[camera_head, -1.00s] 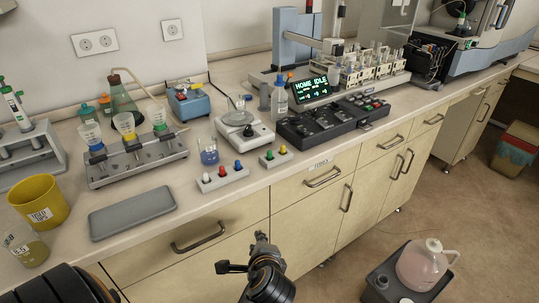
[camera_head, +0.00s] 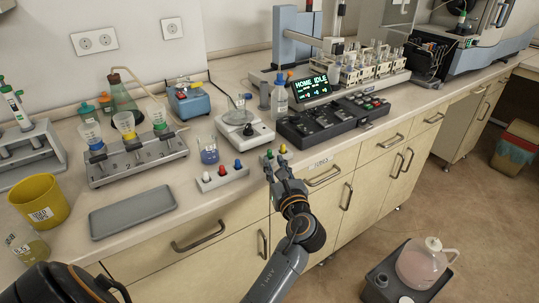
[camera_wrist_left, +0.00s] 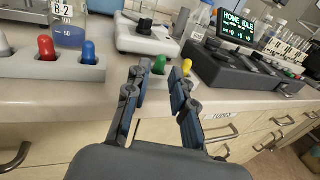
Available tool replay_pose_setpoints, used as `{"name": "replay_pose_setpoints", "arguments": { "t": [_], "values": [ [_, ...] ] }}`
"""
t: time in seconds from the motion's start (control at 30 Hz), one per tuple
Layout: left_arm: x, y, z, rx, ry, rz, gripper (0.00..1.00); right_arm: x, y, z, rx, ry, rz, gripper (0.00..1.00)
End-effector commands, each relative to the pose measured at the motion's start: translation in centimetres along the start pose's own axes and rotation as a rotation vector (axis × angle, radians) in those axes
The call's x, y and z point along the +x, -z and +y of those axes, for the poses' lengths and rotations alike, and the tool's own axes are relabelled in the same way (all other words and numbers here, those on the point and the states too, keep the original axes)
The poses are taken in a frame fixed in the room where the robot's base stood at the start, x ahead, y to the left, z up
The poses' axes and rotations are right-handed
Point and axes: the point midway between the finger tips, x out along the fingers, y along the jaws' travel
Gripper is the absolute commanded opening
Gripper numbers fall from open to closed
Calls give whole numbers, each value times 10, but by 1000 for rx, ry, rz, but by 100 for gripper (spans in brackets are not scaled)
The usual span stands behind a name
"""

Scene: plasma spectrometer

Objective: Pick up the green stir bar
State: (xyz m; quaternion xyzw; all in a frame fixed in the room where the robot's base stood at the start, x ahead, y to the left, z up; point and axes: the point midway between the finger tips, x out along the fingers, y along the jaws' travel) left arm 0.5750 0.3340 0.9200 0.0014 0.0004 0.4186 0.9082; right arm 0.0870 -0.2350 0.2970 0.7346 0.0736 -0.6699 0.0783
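The green stir bar (camera_wrist_left: 160,65) stands upright in a small light holder (camera_wrist_left: 172,75) at the front of the bench. In the left wrist view it shows between the fingertips of my left gripper (camera_wrist_left: 158,78), which are apart on either side of the line of sight, with no visible contact. A yellow stir bar (camera_wrist_left: 187,67) stands just to its right in the same holder and shows in the head view (camera_head: 283,148). In the head view my left gripper (camera_head: 273,160) is at the holder and largely covers the green bar. My right gripper is not in view.
Left of the holder, a block (camera_head: 222,178) carries white, red and blue stir bars, with a beaker (camera_head: 208,150) of blue liquid behind. A stirrer (camera_head: 245,132) stands behind the holder and a black control panel (camera_head: 333,120) to the right. A grey tray (camera_head: 132,212) lies left.

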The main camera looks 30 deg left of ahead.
Motion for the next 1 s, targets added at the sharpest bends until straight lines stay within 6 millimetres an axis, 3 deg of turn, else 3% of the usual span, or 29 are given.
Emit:
{"name": "replay_pose_setpoints", "arguments": {
  "t": [0.27,0.53,0.83,0.87,0.97,1.0],
  "values": [
    [23,-2,0,-3,-1,0,24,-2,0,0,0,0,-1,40],
    [61,-5,-3,-1,-1,0,24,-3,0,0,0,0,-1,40],
    [67,-5,-3,-3,0,1,24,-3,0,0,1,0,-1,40],
    [67,-5,-3,-3,0,2,22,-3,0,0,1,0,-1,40],
    [67,-5,-3,-3,0,2,2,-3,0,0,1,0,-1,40],
    [67,-5,-3,-2,0,2,0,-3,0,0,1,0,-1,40]
  ]
}}
